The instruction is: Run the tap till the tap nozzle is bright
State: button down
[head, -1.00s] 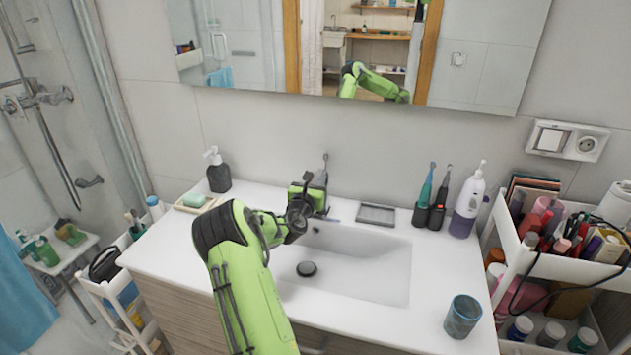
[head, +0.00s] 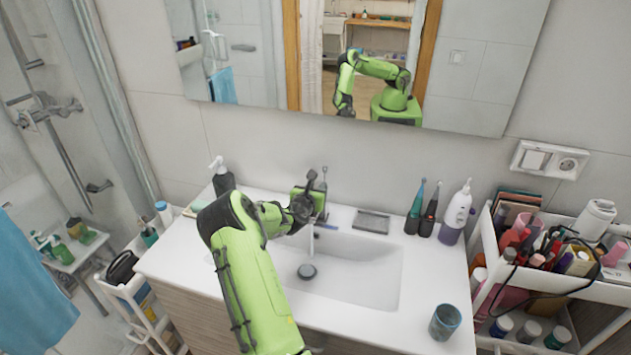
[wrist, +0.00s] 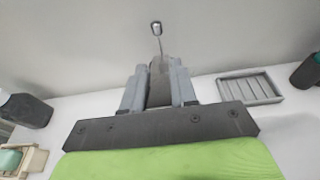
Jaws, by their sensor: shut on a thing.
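The tap (head: 323,184) stands at the back rim of the white sink basin (head: 375,270), with its thin upright lever showing above my gripper. My gripper (head: 316,203) is at the tap, and my arm hides much of the tap's body. In the wrist view, the fingers of my gripper (wrist: 159,82) are closed on the tap's grey body (wrist: 159,75), and the lever's rounded end (wrist: 156,28) rises beyond them. A small bluish part (head: 330,227) shows beside the tap; I cannot tell whether it is the nozzle.
A soap dispenser (head: 222,180) stands left of the tap. A grey soap dish (head: 371,222), electric toothbrushes (head: 428,215) and a white-purple bottle (head: 456,212) stand right. A blue cup (head: 445,322) is at the front right. A loaded cart (head: 545,290) stands beyond.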

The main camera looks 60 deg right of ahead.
jog(key=c, duration=0.9)
grip_release()
jog(key=b+v, duration=0.1)
jog(key=v, duration=1.4)
jog(key=shift+a+r+b, duration=0.1)
jog(key=shift+a+b, duration=0.25)
jog(key=shift+a, duration=0.05)
